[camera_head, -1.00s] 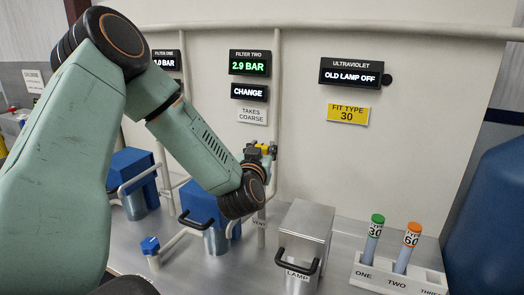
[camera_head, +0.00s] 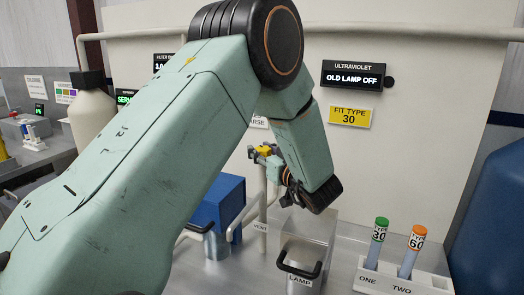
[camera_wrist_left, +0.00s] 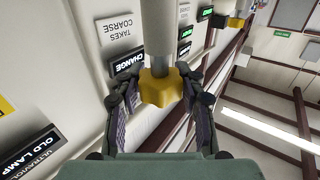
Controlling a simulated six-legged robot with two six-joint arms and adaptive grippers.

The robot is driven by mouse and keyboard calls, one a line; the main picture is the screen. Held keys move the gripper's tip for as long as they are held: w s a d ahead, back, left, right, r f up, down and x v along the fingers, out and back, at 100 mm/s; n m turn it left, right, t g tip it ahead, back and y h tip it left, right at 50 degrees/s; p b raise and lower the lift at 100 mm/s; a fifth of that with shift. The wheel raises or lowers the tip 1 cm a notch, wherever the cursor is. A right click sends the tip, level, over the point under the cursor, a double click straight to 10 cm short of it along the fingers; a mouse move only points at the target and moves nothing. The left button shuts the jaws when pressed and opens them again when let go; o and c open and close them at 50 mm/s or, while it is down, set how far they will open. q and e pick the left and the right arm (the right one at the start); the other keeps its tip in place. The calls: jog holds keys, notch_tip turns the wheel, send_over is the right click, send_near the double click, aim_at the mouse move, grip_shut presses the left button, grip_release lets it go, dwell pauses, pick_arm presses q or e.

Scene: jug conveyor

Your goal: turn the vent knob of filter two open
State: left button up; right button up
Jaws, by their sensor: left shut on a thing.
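The yellow vent knob (camera_head: 265,151) sits on an upright pale pipe (camera_head: 262,205) with a "VENT" label (camera_head: 260,227) low on it. My left gripper (camera_head: 262,158) reaches it from the right. In the left wrist view, the dark fingers lie on both sides of the yellow knob (camera_wrist_left: 160,86), shut on it, with the pipe running up from it. The blue-topped filter (camera_head: 218,200) stands left of the pipe. A "CHANGE" sign (camera_wrist_left: 125,62) shows in the wrist view. My left arm hides the filter two displays in the head view. My right gripper is not in view.
A metal lamp box (camera_head: 308,235) with a black handle stands close below my left wrist. A white rack (camera_head: 405,282) holds a green-capped tube (camera_head: 378,243) and an orange-capped tube (camera_head: 412,250) at the right. A blue tank (camera_head: 490,210) stands at the far right.

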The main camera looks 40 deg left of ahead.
pick_arm(q)
jog(key=n+g+y, duration=0.1)
jog(key=n+g, duration=0.1)
jog(key=g, duration=0.2)
jog(key=shift+f+n+g, duration=0.1)
jog(key=shift+n+g, duration=0.2)
jog(key=shift+n, duration=0.1)
jog(key=shift+n+g+b, duration=0.3)
jog(key=shift+n+g, duration=0.5)
jog(key=shift+g, duration=0.4)
jog(key=n+g+b, duration=0.1)
jog(key=g, duration=0.1)
jog(key=n+g+h+b, duration=0.1)
jog(key=n+g, duration=0.1)
jog(key=shift+s+f+g, duration=0.1)
jog(key=shift+s+g, duration=0.05)
jog(key=shift+g, duration=0.15)
jog(key=shift+n+g+h+b, duration=0.6)
jog(key=shift+n+g, duration=0.3)
jog(key=shift+g, duration=0.3)
jog(key=shift+s+r+g, duration=0.1)
jog(key=shift+r+g, duration=0.1)
jog(key=shift+g, duration=0.2)
jog(key=o, duration=1.1)
jog(key=shift+d, duration=0.15)
jog(key=shift+o, duration=0.6)
